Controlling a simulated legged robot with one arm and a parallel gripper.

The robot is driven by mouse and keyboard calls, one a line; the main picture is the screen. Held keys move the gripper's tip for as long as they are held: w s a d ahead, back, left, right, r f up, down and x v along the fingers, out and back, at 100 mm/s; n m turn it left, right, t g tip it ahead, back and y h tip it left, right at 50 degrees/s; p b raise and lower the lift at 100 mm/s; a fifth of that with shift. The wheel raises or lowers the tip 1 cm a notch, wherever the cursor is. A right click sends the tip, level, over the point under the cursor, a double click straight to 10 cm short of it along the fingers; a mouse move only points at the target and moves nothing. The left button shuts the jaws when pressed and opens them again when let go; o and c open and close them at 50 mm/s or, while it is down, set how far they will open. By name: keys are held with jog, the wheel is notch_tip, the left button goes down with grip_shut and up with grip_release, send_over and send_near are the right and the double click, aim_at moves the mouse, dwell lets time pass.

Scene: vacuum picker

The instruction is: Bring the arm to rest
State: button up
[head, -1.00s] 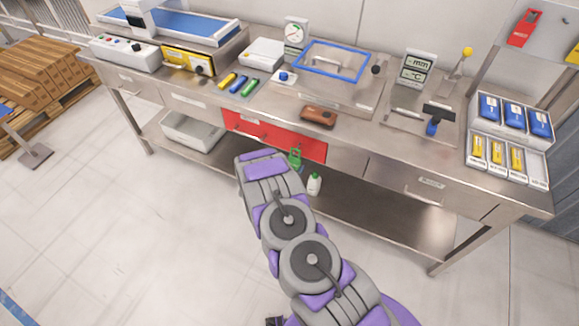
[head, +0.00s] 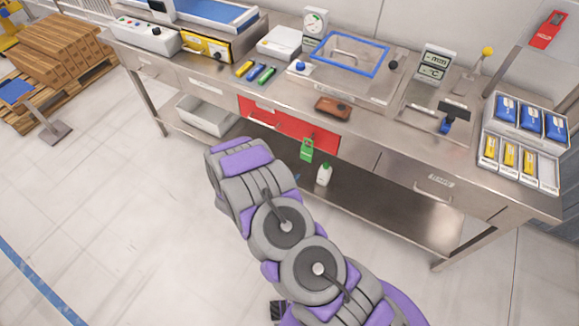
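My grey and purple arm (head: 262,215) reaches from the bottom edge up and left, in front of the workbench (head: 370,165). My gripper's fingers cannot be made out. A small dark part shows beside the arm at the bottom edge, and I cannot tell what it is. Nothing is seen held by the arm.
The bench carries a blue-framed tray (head: 345,55), a brown object (head: 333,107) and boxes of blue and yellow packs (head: 510,157). A red drawer (head: 315,133), green item (head: 307,149) and white bottle (head: 324,174) are near the arm.

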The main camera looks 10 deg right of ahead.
jog(key=shift+s+a+r, duration=0.2)
jog(key=shift+s+a, duration=0.15)
jog(key=shift+s, duration=0.1)
jog(key=a+r+n+g+y, duration=0.35)
jog(key=a+r+y, duration=0.75)
jog(key=r, duration=0.6)
jog(key=s+d+r+n+g, duration=0.2)
jog(key=s+r+g, duration=0.1)
jog(key=s+r, duration=0.8)
jog(key=s+d+r+g+h, duration=0.1)
jog(key=s+d+r+g, duration=0.1)
jog(key=s+d, duration=0.4)
jog(key=s+d+r+n+g+h, duration=0.1)
jog(key=s+d, duration=0.5)
jog(key=s, duration=0.7)
jog(key=s+d+r+g+h, duration=0.1)
jog(key=s+d+r+g, duration=0.2)
jog(key=s+d, duration=0.3)
jog(key=s+r, duration=0.1)
jog(key=s, duration=0.2)
jog(key=shift+s+d+r+n, duration=0.25)
jog(key=shift+s+r+n, duration=0.1)
jog(key=shift+s, duration=0.05)
